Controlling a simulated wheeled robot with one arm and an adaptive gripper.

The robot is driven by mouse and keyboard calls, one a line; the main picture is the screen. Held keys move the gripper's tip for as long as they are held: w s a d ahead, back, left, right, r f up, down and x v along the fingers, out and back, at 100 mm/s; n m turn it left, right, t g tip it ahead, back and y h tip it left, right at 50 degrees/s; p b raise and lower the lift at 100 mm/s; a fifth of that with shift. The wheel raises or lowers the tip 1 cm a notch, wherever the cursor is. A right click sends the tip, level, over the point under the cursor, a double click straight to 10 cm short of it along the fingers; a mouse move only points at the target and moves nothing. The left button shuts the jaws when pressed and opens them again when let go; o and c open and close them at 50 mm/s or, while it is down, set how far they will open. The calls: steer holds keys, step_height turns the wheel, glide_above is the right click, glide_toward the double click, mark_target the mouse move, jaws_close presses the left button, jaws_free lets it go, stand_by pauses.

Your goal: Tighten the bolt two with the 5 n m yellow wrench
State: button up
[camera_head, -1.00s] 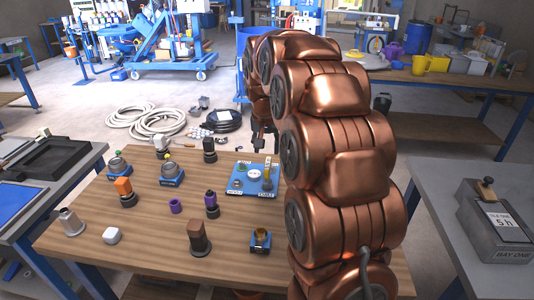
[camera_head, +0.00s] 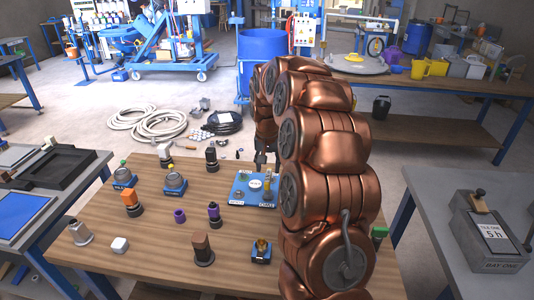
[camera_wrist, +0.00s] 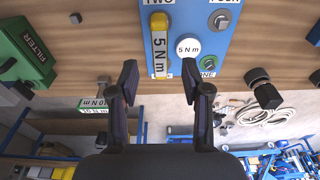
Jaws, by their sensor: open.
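The blue plate (camera_head: 241,192) lies on the wooden table; it also shows in the wrist view (camera_wrist: 188,22). In the head view the wrench shows as a small yellow shape (camera_head: 268,181). A white 5 N m disc (camera_wrist: 188,47) is right of it. My gripper (camera_wrist: 160,72) is open and empty, its fingertips either side of the handle's lower end in the picture, not visibly touching it. It also shows in the head view (camera_head: 263,163).
A green FILTER box (camera_wrist: 28,55) is at the left of the wrist view. Bolts ONE (camera_wrist: 208,64) and FOUR (camera_wrist: 221,21) are on the plate's right side. Several fittings, including an orange-topped one (camera_head: 131,199) and a brown one (camera_head: 201,247), stand left of my arm.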

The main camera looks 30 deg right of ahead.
mark_target(268, 176)
steer(key=shift+w+d+f+p, duration=0.15)
steer(key=shift+f+p, duration=0.15)
steer(key=shift+f, duration=1)
steer(key=shift+w+d+f+p, duration=0.1)
steer(key=shift+f+p, duration=0.2)
steer(key=shift+f, duration=1)
steer(key=shift+w+d+f+p, duration=0.15)
steer(key=shift+f+p, duration=0.15)
steer(key=shift+f, duration=1)
steer(key=shift+a, duration=0.1)
jaws_close()
steer(key=shift+m+b, duration=2.2)
steer(key=shift+b, duration=0.25)
